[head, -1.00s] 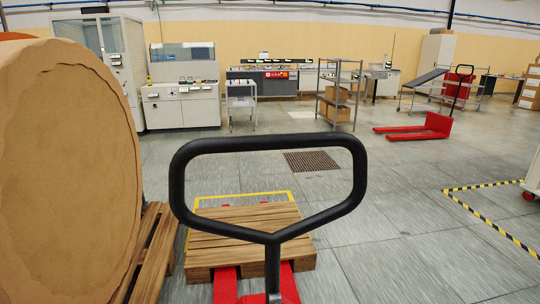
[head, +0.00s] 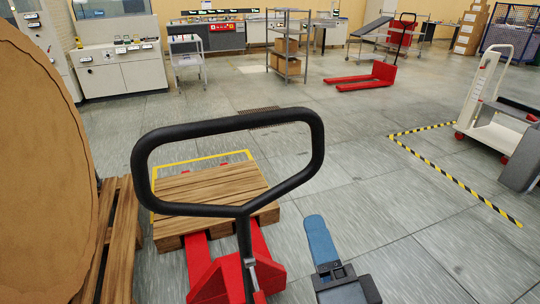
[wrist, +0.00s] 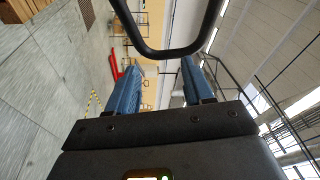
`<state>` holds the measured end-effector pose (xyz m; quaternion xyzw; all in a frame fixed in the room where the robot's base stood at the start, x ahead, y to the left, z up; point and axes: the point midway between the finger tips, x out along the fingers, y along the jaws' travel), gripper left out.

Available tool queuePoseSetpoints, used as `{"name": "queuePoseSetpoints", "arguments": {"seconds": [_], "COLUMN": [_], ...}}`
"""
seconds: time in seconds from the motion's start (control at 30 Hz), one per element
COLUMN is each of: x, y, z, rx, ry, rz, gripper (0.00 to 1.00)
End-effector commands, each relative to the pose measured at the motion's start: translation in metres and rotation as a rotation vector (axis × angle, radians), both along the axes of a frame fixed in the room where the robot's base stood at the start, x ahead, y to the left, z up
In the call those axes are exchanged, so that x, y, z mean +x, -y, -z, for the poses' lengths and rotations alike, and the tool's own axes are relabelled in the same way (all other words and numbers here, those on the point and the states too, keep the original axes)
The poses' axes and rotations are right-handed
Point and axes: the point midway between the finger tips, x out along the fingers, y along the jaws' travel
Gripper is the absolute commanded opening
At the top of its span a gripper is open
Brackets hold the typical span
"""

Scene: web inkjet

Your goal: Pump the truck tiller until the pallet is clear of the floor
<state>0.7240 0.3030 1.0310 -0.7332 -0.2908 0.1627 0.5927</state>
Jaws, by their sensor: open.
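The pallet truck's black loop tiller handle (head: 235,115) stands upright in the middle of the head view, above the red pallet truck (head: 228,268). The truck's red forks run under a wooden pallet (head: 210,187); I cannot see any clear gap between pallet and floor. My gripper (head: 318,222), with blue fingers, is right of and below the loop in the head view. In the wrist view my gripper (wrist: 158,62) is open, and the black handle bar (wrist: 166,53) crosses ahead between the fingertips. It is not gripped; contact cannot be told.
A big brown roll (head: 40,170) on another pallet (head: 118,240) stands close at left. Yellow floor tape (head: 205,158) borders the pallet. Black-yellow tape (head: 450,178) and a white cart (head: 492,110) are at right. Another red pallet truck (head: 372,76) stands farther back; the floor between is clear.

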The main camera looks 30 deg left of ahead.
Motion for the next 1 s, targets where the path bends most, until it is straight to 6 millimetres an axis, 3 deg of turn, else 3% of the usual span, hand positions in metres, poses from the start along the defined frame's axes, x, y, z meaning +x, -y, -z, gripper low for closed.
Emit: {"name": "queuePoseSetpoints", "arguments": {"seconds": [0.03, 0.1, 0.3, 0.53, 1.0], "x": [0.006, 0.01, 0.013, 0.019, 0.059], "y": [-0.023, -0.05, -0.101, -0.12, -0.165], "z": [-0.025, -0.048, -0.093, -0.107, -0.118], "rx": [0.048, 0.109, 0.216, 0.241, 0.24], "ry": [-0.006, -0.032, -0.091, -0.108, -0.107], "rz": [-0.043, -0.098, -0.204, -0.232, -0.23], "gripper": [0.51, 0.51, 0.51, 0.51, 0.51]}}
